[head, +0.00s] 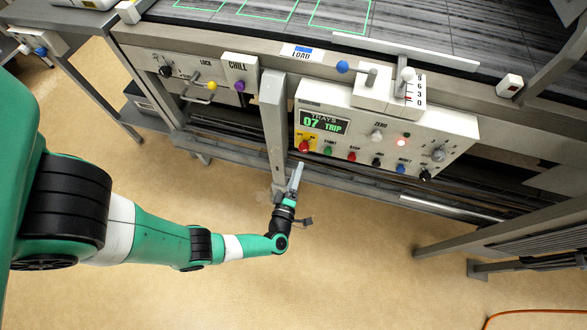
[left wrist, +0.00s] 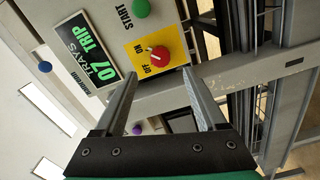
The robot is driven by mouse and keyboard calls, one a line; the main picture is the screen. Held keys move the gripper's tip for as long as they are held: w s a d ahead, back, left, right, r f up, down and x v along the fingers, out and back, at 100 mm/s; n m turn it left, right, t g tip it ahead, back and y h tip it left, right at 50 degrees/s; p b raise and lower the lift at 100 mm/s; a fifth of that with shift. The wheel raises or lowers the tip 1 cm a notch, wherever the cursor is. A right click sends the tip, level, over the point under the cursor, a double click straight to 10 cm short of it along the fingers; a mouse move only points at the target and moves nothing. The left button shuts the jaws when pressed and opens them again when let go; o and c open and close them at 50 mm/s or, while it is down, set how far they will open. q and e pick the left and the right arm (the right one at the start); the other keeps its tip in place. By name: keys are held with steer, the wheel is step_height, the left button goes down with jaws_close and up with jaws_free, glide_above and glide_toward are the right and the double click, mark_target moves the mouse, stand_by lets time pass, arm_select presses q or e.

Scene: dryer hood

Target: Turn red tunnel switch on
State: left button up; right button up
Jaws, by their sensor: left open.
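The red switch (head: 304,146) is a round knob on a yellow plate at the left end of the white control panel (head: 458,131), under the green display (head: 324,122). In the left wrist view the red knob (left wrist: 159,53) sits on the yellow plate (left wrist: 138,44) with OFF and ON labels; I cannot tell which label it points to. My left gripper (head: 297,166) is just below the switch in the head view, apart from it. In the left wrist view its two fingers (left wrist: 160,76) are spread, empty, with the knob between and beyond their tips. My right gripper is not in view.
A green button (head: 328,150) and a red button (head: 352,156) sit right of the switch. A grey upright post (head: 273,125) stands close left of the panel. A rail (head: 370,178) runs below it.

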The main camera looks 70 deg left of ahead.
arm_select(q)
steer(key=v, duration=0.3)
steer(key=shift+s+d, duration=0.25)
steer(key=shift+d, duration=0.05)
